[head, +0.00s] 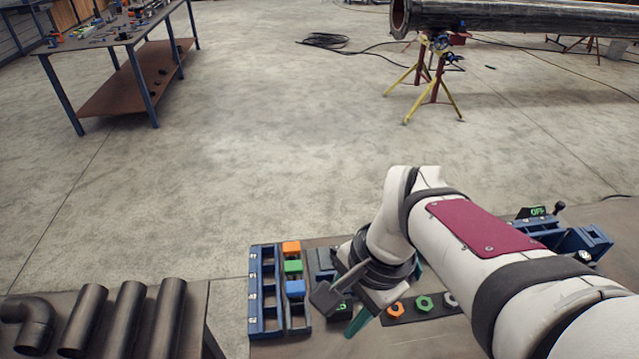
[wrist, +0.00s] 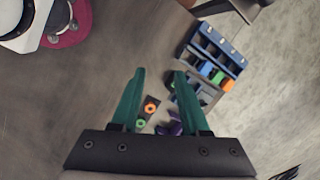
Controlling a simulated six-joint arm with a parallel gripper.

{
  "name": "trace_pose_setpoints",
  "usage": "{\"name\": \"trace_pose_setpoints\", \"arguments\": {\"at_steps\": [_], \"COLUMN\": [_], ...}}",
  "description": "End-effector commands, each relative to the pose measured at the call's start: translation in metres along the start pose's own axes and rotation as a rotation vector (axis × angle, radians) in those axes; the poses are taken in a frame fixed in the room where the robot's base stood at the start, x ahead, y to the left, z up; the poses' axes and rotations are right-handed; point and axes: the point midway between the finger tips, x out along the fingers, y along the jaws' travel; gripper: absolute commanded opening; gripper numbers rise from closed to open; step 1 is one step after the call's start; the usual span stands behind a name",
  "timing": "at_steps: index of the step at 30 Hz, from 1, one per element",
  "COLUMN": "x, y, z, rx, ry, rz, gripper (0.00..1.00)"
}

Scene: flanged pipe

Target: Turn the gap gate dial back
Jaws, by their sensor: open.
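I cannot make out the gap gate dial for certain in either view. In the head view my arm covers much of the bench, and a dark grey fixture (head: 322,262) beside the coloured blocks is partly hidden by my wrist. My gripper (wrist: 159,76) has two teal fingers, spread apart with nothing between the tips in the wrist view. In the head view one teal finger (head: 359,322) points down over the bench, left of the nuts.
A blue rack (head: 265,303) stands left of orange, green and blue blocks (head: 293,267). Nuts (head: 424,303) lie on a dark strip. An OFF sign (head: 532,212), a black-knobbed lever (head: 559,206) and a blue fixture (head: 590,240) stand right. Dark pipes (head: 125,315) lie left.

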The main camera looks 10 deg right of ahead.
Motion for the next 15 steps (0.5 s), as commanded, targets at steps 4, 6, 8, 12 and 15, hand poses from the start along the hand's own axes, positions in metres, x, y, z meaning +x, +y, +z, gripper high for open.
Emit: {"name": "trace_pose_setpoints", "arguments": {"at_steps": [4, 6, 8, 12, 15], "x": [0.019, 0.034, 0.046, 0.061, 0.076], "y": [-0.092, -0.119, -0.132, -0.145, -0.149], "z": [-0.102, -0.146, -0.174, -0.203, -0.204], "rx": [0.662, 0.918, 1.081, 1.256, 1.267], "ry": [-0.029, -0.049, -0.067, -0.089, -0.092], "rz": [-0.110, -0.157, -0.186, -0.218, -0.217], "gripper": [0.45, 0.45, 0.45, 0.45, 0.45]}}
